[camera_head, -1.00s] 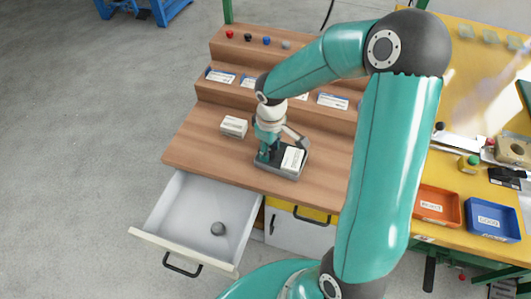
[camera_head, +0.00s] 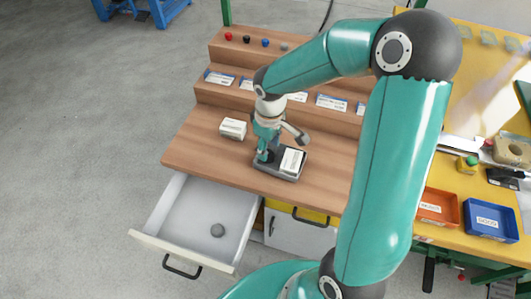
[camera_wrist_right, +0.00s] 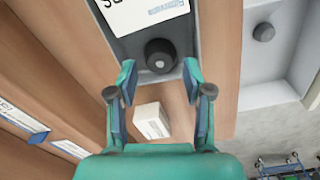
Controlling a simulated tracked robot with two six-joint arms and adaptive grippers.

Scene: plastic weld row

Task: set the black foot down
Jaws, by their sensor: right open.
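The black foot (camera_wrist_right: 160,55) is a short dark round piece. It stands on a grey tray (camera_wrist_right: 212,30), beside a white printed card (camera_wrist_right: 140,12). My right gripper (camera_wrist_right: 160,72) is open, with its fingers on either side of the foot's near edge and a gap to each. In the head view the right gripper (camera_head: 265,157) is low over the left end of the tray (camera_head: 290,178), and it hides the foot there. My left gripper is not in view.
A small white box (camera_head: 233,128) stands left of the tray. The open drawer (camera_head: 190,222) below holds another dark round piece (camera_head: 217,230). Red, black, blue and grey pieces line the top step (camera_head: 300,45). Orange (camera_head: 437,207) and blue (camera_head: 490,218) bins stand at right.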

